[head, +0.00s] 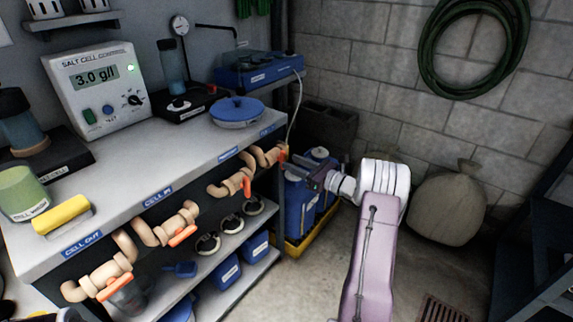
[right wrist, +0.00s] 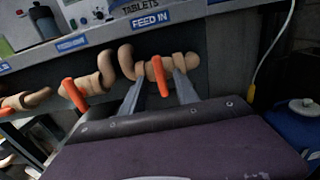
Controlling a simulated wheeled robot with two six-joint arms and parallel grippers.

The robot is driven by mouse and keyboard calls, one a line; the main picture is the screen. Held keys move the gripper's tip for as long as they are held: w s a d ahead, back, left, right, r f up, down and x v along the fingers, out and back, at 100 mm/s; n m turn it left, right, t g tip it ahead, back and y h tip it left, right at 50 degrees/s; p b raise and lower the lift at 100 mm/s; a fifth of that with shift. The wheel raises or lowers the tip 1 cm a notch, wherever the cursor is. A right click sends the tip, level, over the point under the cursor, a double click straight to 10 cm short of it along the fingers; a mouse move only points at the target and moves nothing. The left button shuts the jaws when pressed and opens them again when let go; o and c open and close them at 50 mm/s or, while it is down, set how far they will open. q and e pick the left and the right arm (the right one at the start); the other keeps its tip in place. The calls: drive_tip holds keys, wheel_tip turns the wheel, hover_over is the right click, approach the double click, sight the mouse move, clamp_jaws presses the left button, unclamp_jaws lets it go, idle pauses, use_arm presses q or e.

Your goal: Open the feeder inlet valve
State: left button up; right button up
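The feeder inlet valve is on the tan pipe under the FEED IN label (right wrist: 151,20). Its orange handle (right wrist: 160,76) stands upright, across the pipe, in the right wrist view. In the head view the handle (head: 282,153) is partly hidden at the right end of the bench. My right gripper (right wrist: 158,92) is open, with one finger on each side of the handle and visible gaps between. In the head view the right gripper (head: 291,158) reaches in from the right to that valve. Contact cannot be told. My left gripper is not in view.
A second orange handle (right wrist: 74,95) hangs close to the left on the neighbouring pipe. Cell valves (head: 182,235) sit farther left. Blue jugs (head: 299,205) stand in a yellow tray below my right arm. A pale hose (head: 297,105) hangs near the bench corner.

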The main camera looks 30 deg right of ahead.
sight(285, 159)
drive_tip(key=x, duration=0.3)
drive_tip(key=shift+w+a, duration=0.1)
drive_tip(key=shift+c, duration=0.3)
clamp_jaws()
drive_tip(key=shift+b, duration=0.35)
